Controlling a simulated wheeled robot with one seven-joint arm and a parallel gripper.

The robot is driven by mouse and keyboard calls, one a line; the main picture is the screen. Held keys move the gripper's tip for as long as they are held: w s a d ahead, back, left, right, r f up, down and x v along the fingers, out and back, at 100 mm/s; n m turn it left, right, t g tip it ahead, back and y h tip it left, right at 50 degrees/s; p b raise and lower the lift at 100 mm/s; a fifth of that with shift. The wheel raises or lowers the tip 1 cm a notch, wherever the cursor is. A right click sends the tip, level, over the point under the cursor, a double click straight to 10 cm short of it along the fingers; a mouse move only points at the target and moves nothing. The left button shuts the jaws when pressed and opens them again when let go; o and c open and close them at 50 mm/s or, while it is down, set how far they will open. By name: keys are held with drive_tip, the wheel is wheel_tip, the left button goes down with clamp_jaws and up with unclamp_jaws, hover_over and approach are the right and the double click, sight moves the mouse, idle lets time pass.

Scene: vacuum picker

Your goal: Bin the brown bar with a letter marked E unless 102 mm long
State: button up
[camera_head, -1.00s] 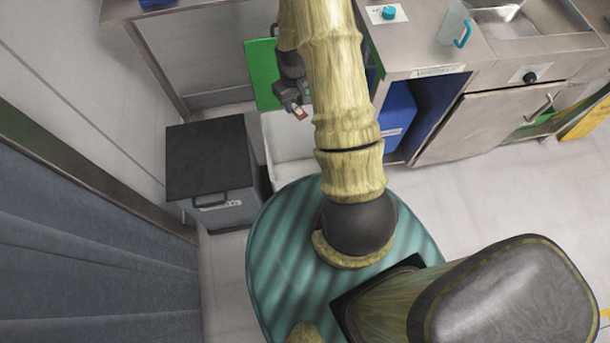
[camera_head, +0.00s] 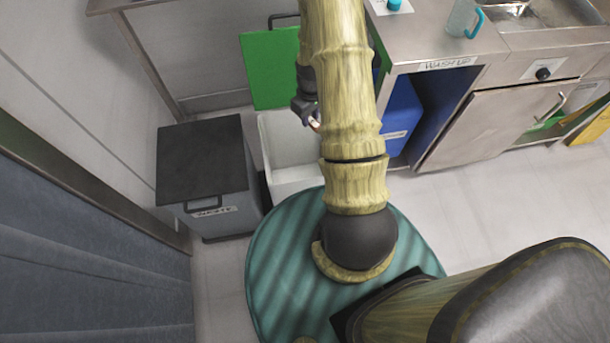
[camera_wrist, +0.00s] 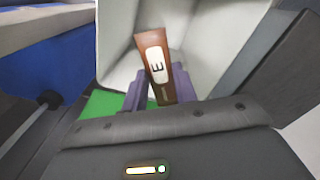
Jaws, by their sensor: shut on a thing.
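A brown bar (camera_wrist: 163,92) is held between the fingers of my gripper (camera_wrist: 152,95) in the wrist view. It bears a white label with a dark letter that looks like an E turned on its side. In the head view my gripper (camera_head: 313,123) is mostly behind my arm, and only a sliver of the bar shows. It is over the right part of an open white bin (camera_head: 285,135) with a green lid (camera_head: 270,68) raised at its back. The bin's pale inside fills much of the wrist view behind the bar. The bar's length cannot be told.
A grey bin with a closed black lid and a label reading waste (camera_head: 205,160) stands left of the white bin. A blue bin (camera_head: 400,118) sits under the steel counter (camera_head: 425,42) at right. The floor at right is clear.

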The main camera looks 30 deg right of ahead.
drive_tip(key=shift+f+b, duration=1.9)
drive_tip(key=shift+f, duration=0.7)
drive_tip(key=o, duration=1.1)
drive_tip(key=shift+r, duration=0.1)
wheel_tip(320, 180, up, 17)
drive_tip(key=p, duration=0.2)
drive_tip(key=shift+r+p, duration=0.15)
drive_tip(key=shift+p, duration=0.25)
